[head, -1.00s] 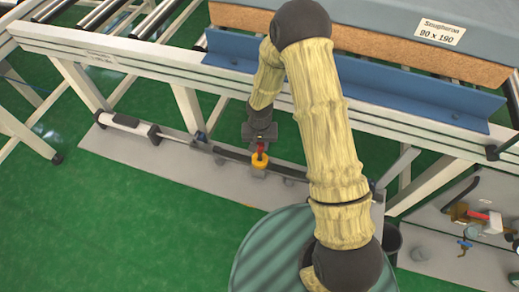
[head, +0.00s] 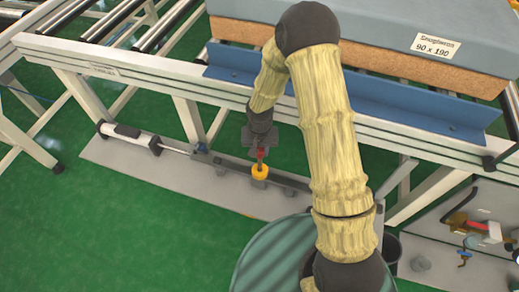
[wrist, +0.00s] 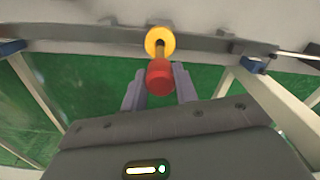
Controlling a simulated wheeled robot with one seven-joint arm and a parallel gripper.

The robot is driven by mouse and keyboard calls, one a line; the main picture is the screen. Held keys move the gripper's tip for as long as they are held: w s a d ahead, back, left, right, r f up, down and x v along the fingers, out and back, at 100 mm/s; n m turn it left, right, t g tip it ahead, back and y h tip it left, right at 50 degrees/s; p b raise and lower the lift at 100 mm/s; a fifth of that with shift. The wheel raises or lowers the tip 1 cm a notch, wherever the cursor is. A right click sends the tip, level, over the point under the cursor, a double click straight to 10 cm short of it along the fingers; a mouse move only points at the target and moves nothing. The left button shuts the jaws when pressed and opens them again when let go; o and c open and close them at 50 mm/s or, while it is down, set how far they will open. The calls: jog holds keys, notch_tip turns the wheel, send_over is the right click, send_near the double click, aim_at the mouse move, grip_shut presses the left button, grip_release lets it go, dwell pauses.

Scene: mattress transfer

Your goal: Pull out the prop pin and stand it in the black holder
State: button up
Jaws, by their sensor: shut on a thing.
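The prop pin has a red head (head: 261,154) and stands at a yellow collar (head: 260,172) on the low grey rail. In the wrist view, the red head (wrist: 160,77) sits between my two fingers, with a short brownish shaft between it and the yellow collar (wrist: 160,41). My gripper (head: 261,148) is shut on the pin's red head from above. The pin's lower end is hidden, so I cannot tell how deep it sits. A black cup-like holder (head: 391,247) stands to the right, partly behind my arm and the green round surface.
A white cylinder with a rod (head: 128,131) lies along the rail at left. The blue angled ledge (head: 350,95) and mattress (head: 370,30) are above, behind my arm. A grey board (head: 480,262) with tools lies at the right. Green floor is clear in front.

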jog(key=shift+r+p, duration=2.9)
jog(key=shift+r, duration=0.75)
